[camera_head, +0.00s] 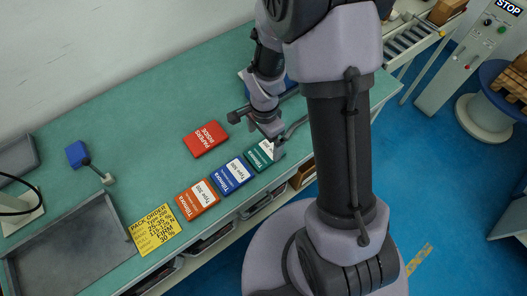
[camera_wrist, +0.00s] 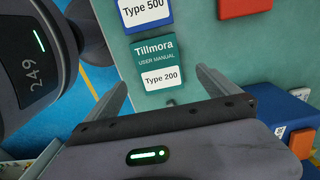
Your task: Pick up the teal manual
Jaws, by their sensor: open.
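The teal manual (camera_head: 257,160) lies flat on the green bench near its front edge, at the right end of a row of manuals. In the wrist view the teal manual (camera_wrist: 157,58) reads "Tillmora User Manual Type 200". My gripper (camera_head: 270,146) is just above it and partly covers it in the head view. In the wrist view my gripper (camera_wrist: 161,83) is open and empty, with one finger towards each side of the manual's lower end. I cannot tell the exact height gap.
A blue manual (camera_head: 231,174) lies close left of the teal one, then an orange manual (camera_head: 197,198) and a yellow pack order sheet (camera_head: 155,229). A red manual (camera_head: 206,138) lies behind. A grey tray (camera_head: 113,213) is at left. A blue object (camera_wrist: 279,112) stands right in the wrist view.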

